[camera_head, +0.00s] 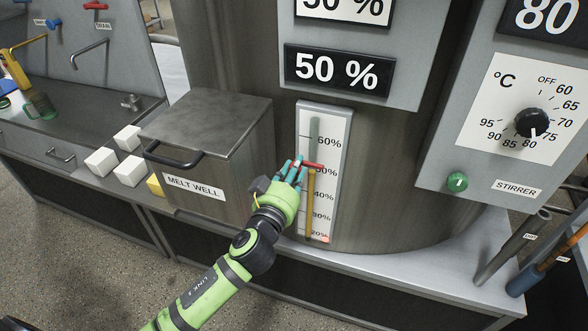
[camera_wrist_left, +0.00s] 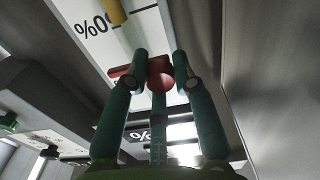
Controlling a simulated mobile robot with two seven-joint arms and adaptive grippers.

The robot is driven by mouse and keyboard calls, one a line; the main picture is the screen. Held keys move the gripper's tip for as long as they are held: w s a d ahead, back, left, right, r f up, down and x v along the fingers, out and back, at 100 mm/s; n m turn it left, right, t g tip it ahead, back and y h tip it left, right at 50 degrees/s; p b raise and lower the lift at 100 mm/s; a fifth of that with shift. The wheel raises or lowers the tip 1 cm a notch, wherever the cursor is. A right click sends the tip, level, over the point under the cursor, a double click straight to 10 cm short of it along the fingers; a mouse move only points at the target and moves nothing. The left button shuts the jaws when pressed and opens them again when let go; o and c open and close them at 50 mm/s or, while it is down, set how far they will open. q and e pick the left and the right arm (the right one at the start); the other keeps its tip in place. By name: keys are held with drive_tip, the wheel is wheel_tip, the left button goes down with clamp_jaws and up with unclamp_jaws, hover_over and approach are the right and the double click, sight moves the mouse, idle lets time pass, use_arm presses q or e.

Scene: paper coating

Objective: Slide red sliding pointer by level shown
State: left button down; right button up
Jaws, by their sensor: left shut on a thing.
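The red sliding pointer (camera_head: 312,166) sits on the white level scale (camera_head: 338,127) on the front of the steel tank. It lies close to the 50% mark and partly covers that label. My left gripper (camera_head: 296,167) is shut on its left end. In the left wrist view the red pointer (camera_wrist_left: 160,74) is between the green fingers (camera_wrist_left: 160,88), and the scale appears upside down. A black display (camera_head: 339,71) above the scale reads 50 %. A yellow column (camera_head: 310,205) rises on the scale to just below the pointer. My right gripper is not in view.
The MELT WELL box (camera_head: 208,150) with a black handle stands close left of my gripper. White blocks (camera_head: 115,155) lie left of it. A temperature panel with a black dial (camera_head: 531,122) and green stirrer knob (camera_head: 457,182) is at right.

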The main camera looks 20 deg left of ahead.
use_arm(q)
wheel_tip(320, 180, down, 13)
drive_tip(key=b, duration=1.1)
drive_tip(key=shift+f, duration=0.2)
drive_tip(key=c, duration=1)
unclamp_jaws()
drive_tip(key=shift+r, duration=0.1)
drive_tip(key=s, duration=1.2)
drive_tip(key=shift+a, duration=0.25)
